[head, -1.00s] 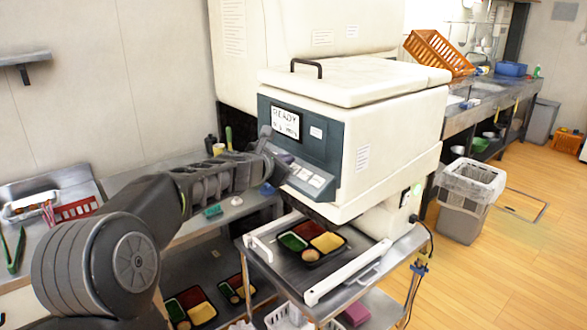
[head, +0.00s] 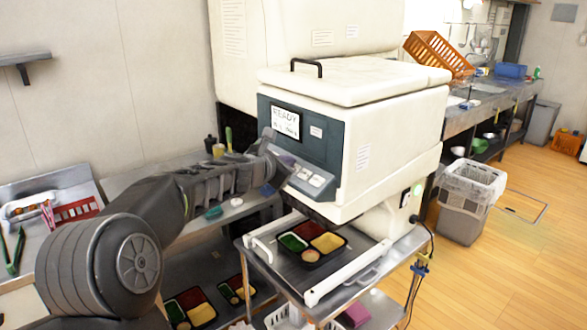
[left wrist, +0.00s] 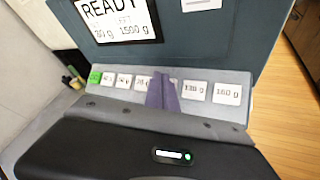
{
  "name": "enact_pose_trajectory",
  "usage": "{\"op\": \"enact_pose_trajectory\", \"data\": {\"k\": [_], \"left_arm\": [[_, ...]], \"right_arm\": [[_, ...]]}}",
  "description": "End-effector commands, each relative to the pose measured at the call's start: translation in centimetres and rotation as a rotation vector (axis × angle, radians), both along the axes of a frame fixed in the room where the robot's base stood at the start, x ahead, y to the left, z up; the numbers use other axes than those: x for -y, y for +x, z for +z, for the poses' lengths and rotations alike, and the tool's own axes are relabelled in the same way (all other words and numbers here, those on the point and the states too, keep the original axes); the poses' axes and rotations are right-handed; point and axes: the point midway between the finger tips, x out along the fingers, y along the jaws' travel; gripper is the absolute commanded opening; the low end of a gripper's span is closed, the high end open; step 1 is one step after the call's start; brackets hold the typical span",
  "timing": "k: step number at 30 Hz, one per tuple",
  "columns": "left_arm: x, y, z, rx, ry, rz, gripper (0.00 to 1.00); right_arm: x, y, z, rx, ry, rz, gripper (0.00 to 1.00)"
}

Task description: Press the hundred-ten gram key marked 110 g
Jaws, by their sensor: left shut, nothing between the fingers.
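The machine's sloped key strip (left wrist: 231,76) carries a row of pale keys and one green key (left wrist: 95,77) at the left end. The rightmost key reads 160 g (left wrist: 226,93); the key left of it seems to read 130 g (left wrist: 194,87). My left gripper (left wrist: 162,92) is shut and empty, its purple fingertips in front of the row left of that key. They hide most of a key there, so its label cannot be read. Contact cannot be told. In the head view the left gripper (head: 284,166) is at the panel, left of the visible white keys (head: 317,180). My right gripper is not in view.
The READY display (head: 286,122) is above the keys. A filled bento tray (head: 312,246) sits below on the machine's bed. A side counter (head: 160,174) with small items lies behind my left arm. Open floor is at the right.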

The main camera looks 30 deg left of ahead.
Motion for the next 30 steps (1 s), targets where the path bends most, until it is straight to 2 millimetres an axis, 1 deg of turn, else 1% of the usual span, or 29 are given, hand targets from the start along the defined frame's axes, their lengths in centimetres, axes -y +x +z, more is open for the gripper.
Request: {"op": "enact_pose_trajectory", "data": {"k": [30], "left_arm": [[0.13, 0.44, -0.83, 0.000, 0.000, 0.000, 0.00]], "right_arm": [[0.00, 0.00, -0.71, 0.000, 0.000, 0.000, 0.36]]}}
